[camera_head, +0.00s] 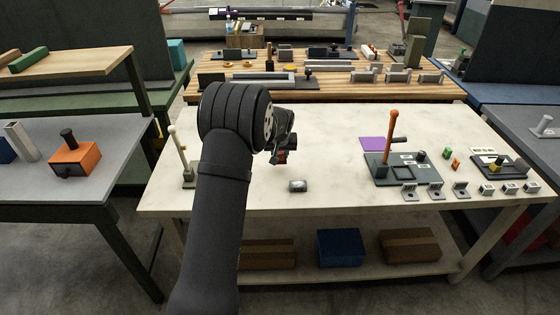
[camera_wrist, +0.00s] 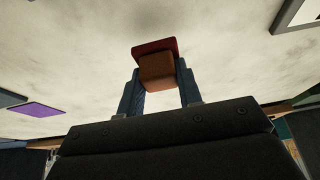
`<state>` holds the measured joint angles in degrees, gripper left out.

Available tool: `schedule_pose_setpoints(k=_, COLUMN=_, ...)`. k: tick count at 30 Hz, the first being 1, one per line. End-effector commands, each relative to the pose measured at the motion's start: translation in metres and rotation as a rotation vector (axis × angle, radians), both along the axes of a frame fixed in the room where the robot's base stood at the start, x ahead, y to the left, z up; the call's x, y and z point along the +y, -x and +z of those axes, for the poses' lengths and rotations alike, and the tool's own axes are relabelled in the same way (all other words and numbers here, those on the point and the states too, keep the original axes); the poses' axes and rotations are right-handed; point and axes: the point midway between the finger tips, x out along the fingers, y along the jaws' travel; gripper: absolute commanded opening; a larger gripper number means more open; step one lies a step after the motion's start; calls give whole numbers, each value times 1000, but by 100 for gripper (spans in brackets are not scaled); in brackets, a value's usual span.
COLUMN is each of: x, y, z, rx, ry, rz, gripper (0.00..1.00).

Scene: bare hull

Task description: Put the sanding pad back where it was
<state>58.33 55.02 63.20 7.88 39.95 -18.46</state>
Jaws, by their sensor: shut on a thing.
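My gripper (camera_wrist: 160,76) is shut on a brown block with a dark red face, which I take for the sanding pad (camera_wrist: 158,70). The pad sits between the two blue-grey fingertips in the wrist view. In the head view, my gripper (camera_head: 281,157) is over the left-middle part of the pale worktable (camera_head: 330,130), with a small orange-brown bit of the pad showing under it. The pad appears to be held above the tabletop; how high I cannot tell. A flat purple square (camera_head: 374,143) lies on the table to the right, also in the wrist view (camera_wrist: 38,109).
At right stand a dark plate (camera_head: 385,178) with an upright orange handle (camera_head: 390,135), several brackets (camera_head: 437,190) and another dark fixture (camera_head: 500,166). A thin post (camera_head: 180,150) stands left. The table's middle is mostly clear.

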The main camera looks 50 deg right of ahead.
Motion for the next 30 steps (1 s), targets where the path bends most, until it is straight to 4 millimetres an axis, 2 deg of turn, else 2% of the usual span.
schedule_pose_setpoints(k=6, x=1, y=1, z=-33, rx=2, ry=-2, rz=-1, gripper=14)
schedule_pose_setpoints(k=18, x=0, y=1, z=-38, rx=1, ry=-1, rz=0, gripper=14)
schedule_pose_setpoints(k=19, x=0, y=1, z=-37, rx=1, ry=-1, rz=0, gripper=38)
schedule_pose_setpoints(k=21, x=0, y=1, z=-38, rx=1, ry=-1, rz=0, gripper=52)
schedule_pose_setpoints(k=30, x=0, y=1, z=-37, rx=1, ry=-1, rz=0, gripper=54)
